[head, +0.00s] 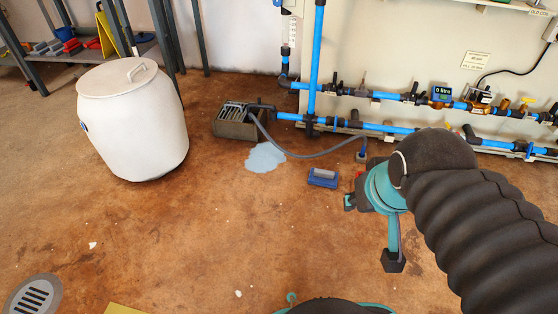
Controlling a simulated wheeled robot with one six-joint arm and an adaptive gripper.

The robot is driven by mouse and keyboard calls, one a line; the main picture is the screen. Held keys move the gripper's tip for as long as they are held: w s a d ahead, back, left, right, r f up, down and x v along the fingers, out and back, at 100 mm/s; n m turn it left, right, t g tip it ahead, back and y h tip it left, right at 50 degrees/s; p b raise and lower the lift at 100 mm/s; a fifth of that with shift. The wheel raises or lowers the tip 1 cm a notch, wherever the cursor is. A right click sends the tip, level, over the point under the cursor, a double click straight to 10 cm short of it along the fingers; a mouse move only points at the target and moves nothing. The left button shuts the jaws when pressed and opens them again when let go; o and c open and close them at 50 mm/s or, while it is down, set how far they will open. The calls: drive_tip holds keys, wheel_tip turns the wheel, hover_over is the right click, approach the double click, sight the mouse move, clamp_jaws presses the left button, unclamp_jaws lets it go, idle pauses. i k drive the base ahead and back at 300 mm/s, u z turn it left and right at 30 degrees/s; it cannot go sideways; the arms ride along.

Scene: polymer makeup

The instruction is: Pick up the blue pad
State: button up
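The blue pad (322,182) lies on the brown floor near the foot of the pipe wall, with a grey piece on its top. My gripper (372,232) is at the right of the middle, low in the view and to the right of the pad. Its two dark fingertips stand wide apart, with nothing seen between them. The pad is apart from the gripper in the picture; the gripper's height above the floor is hard to tell.
A pale blue puddle (264,157) lies left of the pad. A grey hose (310,154) runs from a metal box (234,128) to the wall. A white barrel (130,120) stands at left, and a floor drain (34,297) is at lower left. The middle floor is mostly clear.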

sight(320, 177)
drive_tip(key=k, duration=0.3)
drive_tip(key=u, duration=0.55)
drive_tip(key=i, duration=0.8)
drive_tip(key=z, duration=0.7)
drive_tip(key=i, duration=0.35)
drive_tip(key=z, duration=0.3)
